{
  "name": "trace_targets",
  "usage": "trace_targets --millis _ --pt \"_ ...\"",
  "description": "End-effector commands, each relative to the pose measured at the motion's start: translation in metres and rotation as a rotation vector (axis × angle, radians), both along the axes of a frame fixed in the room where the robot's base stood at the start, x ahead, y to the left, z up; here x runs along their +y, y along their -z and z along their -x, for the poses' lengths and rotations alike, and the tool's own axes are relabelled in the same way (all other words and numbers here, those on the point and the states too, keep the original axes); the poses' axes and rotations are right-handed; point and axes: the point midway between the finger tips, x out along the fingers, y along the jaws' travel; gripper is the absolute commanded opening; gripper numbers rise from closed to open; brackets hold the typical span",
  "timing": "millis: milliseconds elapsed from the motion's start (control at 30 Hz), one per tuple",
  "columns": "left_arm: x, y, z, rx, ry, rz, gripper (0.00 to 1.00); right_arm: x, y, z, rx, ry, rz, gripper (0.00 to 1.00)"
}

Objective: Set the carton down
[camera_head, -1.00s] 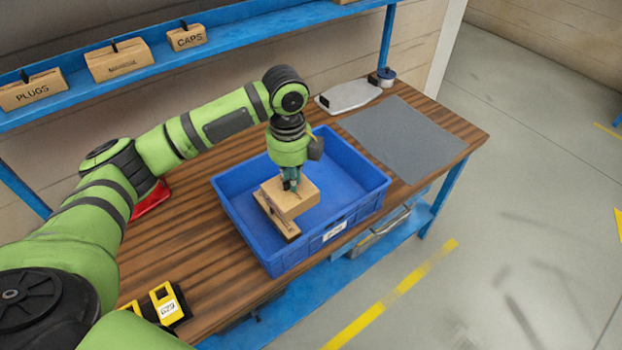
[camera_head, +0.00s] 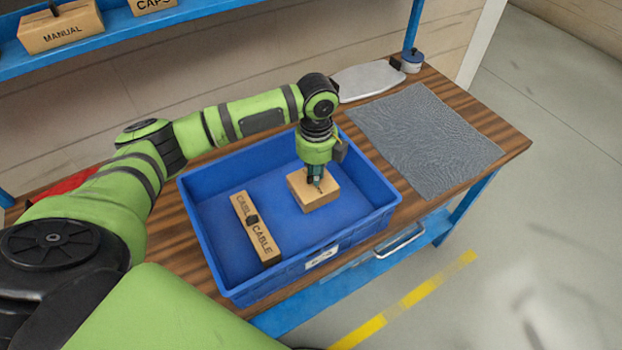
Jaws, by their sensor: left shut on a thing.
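The blue tote (camera_head: 236,290) stands on the wooden workbench. A long, narrow carton marked CABLE (camera_head: 264,243) lies on the tote floor to the left, apart from the held carton. My right gripper is out of view.
A grey mat (camera_head: 425,140) lies right of the tote, with a pale flat object (camera_head: 366,80) and a small round container (camera_head: 412,61) behind it. A blue shelf (camera_head: 110,38) with labelled boxes runs above. Bare tote floor shows between the cartons.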

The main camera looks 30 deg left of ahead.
Motion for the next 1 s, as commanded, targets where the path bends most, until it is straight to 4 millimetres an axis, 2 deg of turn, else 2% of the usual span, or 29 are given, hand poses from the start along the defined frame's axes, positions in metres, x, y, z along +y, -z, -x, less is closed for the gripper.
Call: trace_targets --millis 133,267,400,800,833,867,1000 --pt "0.0 0.013 0.0 0.0 0.0 0.0 0.0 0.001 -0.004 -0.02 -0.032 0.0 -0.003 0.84" --pt "0.0 0.031 0.0 0.001 -0.001 0.0 0.0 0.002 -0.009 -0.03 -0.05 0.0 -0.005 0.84" --pt "0.0 0.046 0.0 -0.001 0.0 0.0 0.0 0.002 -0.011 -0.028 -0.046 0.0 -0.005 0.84" --pt "0.0 0.052 0.0 -0.002 0.001 0.0 0.0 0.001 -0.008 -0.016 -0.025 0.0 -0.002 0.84" --pt "0.0 0.052 0.0 -0.001 0.001 0.0 0.23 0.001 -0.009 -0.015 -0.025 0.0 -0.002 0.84" --pt "0.0 0.052 0.0 -0.001 0.001 0.0 0.35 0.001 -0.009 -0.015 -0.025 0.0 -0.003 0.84" --pt "0.0 0.052 0.0 0.0 0.001 0.0 0.35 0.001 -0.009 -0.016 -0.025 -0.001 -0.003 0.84"
